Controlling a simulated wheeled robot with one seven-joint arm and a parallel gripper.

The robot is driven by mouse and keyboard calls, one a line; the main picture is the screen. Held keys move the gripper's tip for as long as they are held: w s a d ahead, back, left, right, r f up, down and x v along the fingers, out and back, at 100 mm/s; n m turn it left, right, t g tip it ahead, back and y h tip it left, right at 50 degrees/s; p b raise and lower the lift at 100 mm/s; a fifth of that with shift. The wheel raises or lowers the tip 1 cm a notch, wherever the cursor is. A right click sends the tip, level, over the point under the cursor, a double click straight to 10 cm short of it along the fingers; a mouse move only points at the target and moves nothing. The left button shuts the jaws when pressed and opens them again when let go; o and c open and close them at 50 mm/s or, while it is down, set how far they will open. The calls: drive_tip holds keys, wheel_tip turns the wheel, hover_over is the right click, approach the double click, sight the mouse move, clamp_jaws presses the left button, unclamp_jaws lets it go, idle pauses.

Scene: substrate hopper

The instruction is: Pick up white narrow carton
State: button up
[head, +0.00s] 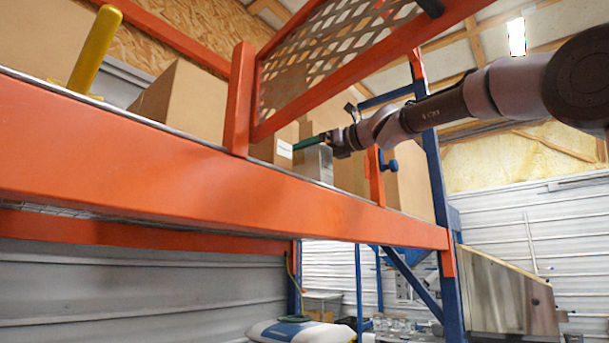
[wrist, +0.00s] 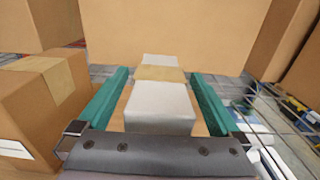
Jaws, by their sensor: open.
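The white narrow carton (wrist: 160,104) lies between the two green fingers of my gripper (wrist: 160,92) in the wrist view, with a tan tape band across its top. A gap shows between the carton and each finger, so my gripper is open around it and not holding it. In the head view the carton (head: 314,163) shows as a small grey-white box on the orange shelf, just below my gripper (head: 308,143). The shelf's front beam hides its foot.
A brown carton (wrist: 38,108) stands close on the left, and a large brown carton (wrist: 172,32) stands right behind. In the head view an orange mesh frame (head: 330,50) and the front beam (head: 180,178) lie near my arm.

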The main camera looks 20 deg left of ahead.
drive_tip(key=shift+x, duration=1.05)
clamp_jaws()
drive_tip(key=shift+r, duration=0.1)
